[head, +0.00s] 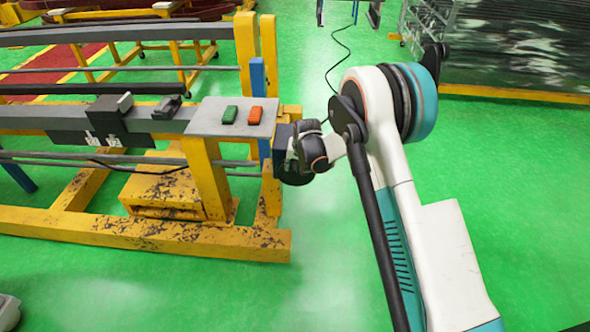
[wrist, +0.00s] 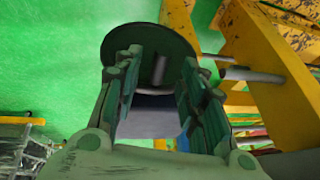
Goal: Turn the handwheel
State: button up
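The handwheel is a dark round disc (wrist: 128,40) facing my wrist camera, with a short cylindrical handle (wrist: 158,70) standing out from it. In the head view, the dark handwheel (head: 294,179) is at the right end of the yellow machine, partly hidden by my gripper. My gripper (head: 303,153) is right at the wheel. In the wrist view, the two fingers of my gripper (wrist: 160,95) are spread apart, one on each side of the handle. I see a gap on both sides, so they do not appear to grip it.
The yellow and grey machine frame (head: 190,240) fills the left of the head view. A grey panel (head: 205,117) with a green and an orange button sits above the wheel. The green floor (head: 330,265) is clear around my arm. A rack (head: 515,50) stands at the back right.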

jog(key=shift+x, duration=1.05)
grip_shut()
jog(key=shift+d+b, duration=0.15)
jog(key=shift+b, duration=0.15)
